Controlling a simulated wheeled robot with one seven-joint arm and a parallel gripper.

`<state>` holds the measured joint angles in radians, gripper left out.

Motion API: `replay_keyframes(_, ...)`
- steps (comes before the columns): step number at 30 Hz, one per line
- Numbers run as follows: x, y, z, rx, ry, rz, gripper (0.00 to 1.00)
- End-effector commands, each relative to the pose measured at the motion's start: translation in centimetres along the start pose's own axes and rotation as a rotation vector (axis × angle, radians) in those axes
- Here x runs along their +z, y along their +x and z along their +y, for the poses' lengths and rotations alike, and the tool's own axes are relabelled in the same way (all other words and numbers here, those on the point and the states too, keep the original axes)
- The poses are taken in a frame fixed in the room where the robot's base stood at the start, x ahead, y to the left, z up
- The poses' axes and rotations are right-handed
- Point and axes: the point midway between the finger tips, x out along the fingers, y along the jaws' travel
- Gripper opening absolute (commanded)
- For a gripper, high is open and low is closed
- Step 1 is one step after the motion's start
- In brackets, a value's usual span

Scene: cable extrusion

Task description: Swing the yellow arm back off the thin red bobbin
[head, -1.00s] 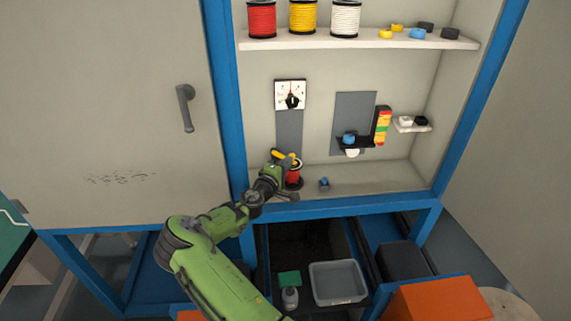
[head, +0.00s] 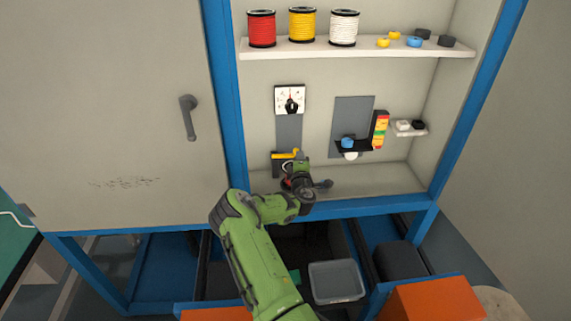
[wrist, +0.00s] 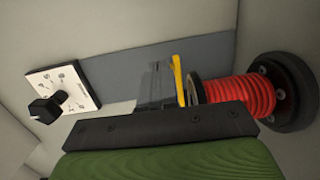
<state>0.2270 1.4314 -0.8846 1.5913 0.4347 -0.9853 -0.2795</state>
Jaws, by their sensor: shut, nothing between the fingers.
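The yellow arm (head: 284,155) is a thin bar at the lower end of a grey wall strip, roughly level in the head view. In the wrist view the yellow arm (wrist: 178,80) stands edge-on, close to the near flange of the thin red bobbin (wrist: 240,96); whether they touch I cannot tell. The bobbin is mostly hidden behind my arm in the head view. My gripper (head: 297,157) is shut and empty, at the right end of the yellow arm. In the wrist view its grey fingers appear just left of the yellow arm.
A dial (head: 290,99) sits on the wall above. A shelf (head: 350,49) holds red, yellow and white spools. To the right are a black bracket (head: 365,146) and a coloured light stack (head: 380,130). The blue cabinet frame (head: 385,204) edges the front. Right of my gripper the ledge is mostly clear.

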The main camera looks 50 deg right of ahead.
Motion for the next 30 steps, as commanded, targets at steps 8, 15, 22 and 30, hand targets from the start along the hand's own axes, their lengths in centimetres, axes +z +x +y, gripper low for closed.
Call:
replay_keyframes(8,0.36,0.81,0.17,0.000,-0.006,0.092,0.00)
replay_keyframes(15,0.27,1.03,0.16,0.002,-0.005,0.114,0.00)
replay_keyframes(22,0.25,1.06,0.21,0.003,-0.006,0.114,0.00)
replay_keyframes(30,-0.31,1.10,0.25,0.004,-0.005,0.113,0.00)
